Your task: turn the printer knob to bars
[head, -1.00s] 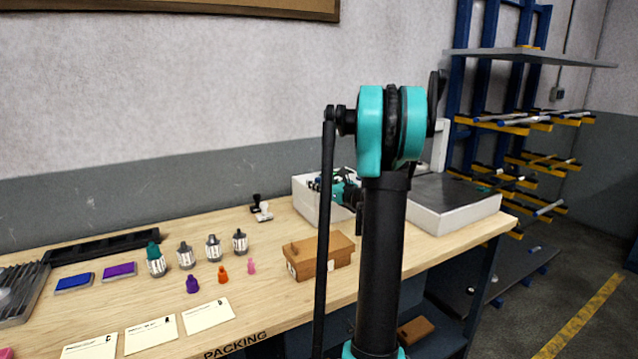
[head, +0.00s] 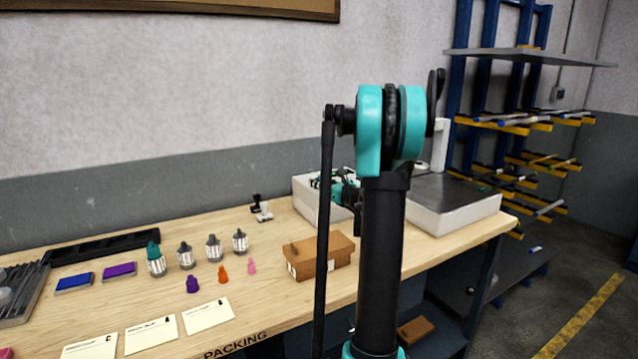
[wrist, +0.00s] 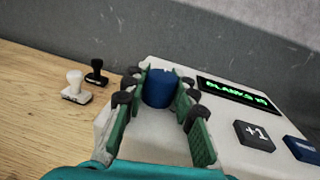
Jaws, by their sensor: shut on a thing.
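The printer is a white box (head: 306,207) at the back of the bench, partly hidden behind my arm in the head view. In the wrist view its top (wrist: 215,147) carries a round blue knob (wrist: 158,88), a dark display (wrist: 238,94) with green text that seems to read "BLANKS" and a number, and a dark "+1" button (wrist: 254,135). My gripper (wrist: 157,96) is shut on the knob, one green-padded finger on each side. Any pointer mark on the knob is not visible to me. The gripper is mostly hidden by my arm in the head view.
A black stamp (wrist: 97,72) and a white stamp (wrist: 74,83) stand on the bench left of the printer. A blue button (wrist: 303,149) lies right of "+1". A brown box (head: 320,256) sits in front of the printer. Several bottles stand further left.

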